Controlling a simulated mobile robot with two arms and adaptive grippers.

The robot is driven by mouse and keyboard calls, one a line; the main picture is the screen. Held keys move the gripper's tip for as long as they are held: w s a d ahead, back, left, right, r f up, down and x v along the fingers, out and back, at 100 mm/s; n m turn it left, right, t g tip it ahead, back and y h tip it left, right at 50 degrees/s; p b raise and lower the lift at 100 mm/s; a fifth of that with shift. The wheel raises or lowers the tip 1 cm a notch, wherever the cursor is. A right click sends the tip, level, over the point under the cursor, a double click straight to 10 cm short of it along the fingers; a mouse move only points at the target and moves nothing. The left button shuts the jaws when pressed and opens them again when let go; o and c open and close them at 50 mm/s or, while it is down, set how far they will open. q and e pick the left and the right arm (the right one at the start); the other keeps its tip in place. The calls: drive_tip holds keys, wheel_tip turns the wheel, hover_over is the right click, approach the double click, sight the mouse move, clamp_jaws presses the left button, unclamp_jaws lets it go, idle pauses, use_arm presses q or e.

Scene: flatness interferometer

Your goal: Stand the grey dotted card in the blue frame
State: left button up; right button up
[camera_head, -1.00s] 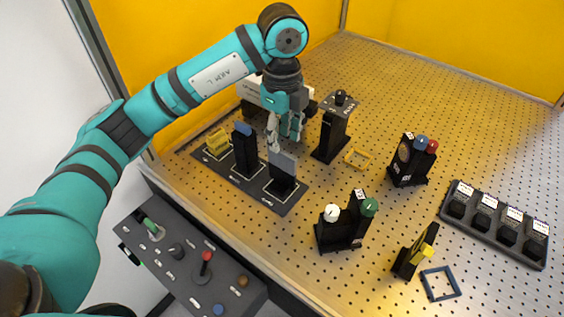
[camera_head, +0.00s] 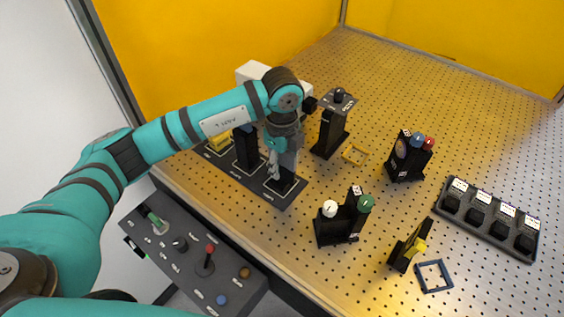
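The grey card (camera_head: 289,160) stands upright in the black holder (camera_head: 284,183) at the near right end of the dark tray. Its dots are too small to make out. My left gripper (camera_head: 280,166) points down at the card, with one finger showing in front of its left side. The other finger is hidden, so I cannot tell whether it grips the card. The blue frame (camera_head: 419,277) lies flat on the perforated table at the lower right. My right gripper is not in view.
The dark tray (camera_head: 262,190) also holds a yellow piece (camera_head: 220,142) and a blue-topped black holder (camera_head: 246,153). A black block with white and green knobs (camera_head: 340,222) stands between card and frame.

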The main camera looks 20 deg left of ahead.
use_arm(q)
clamp_jaws()
drive_tip(key=shift+r, duration=0.15)
drive_tip(key=shift+r+p, duration=1.95)
drive_tip(key=shift+r, duration=1.1)
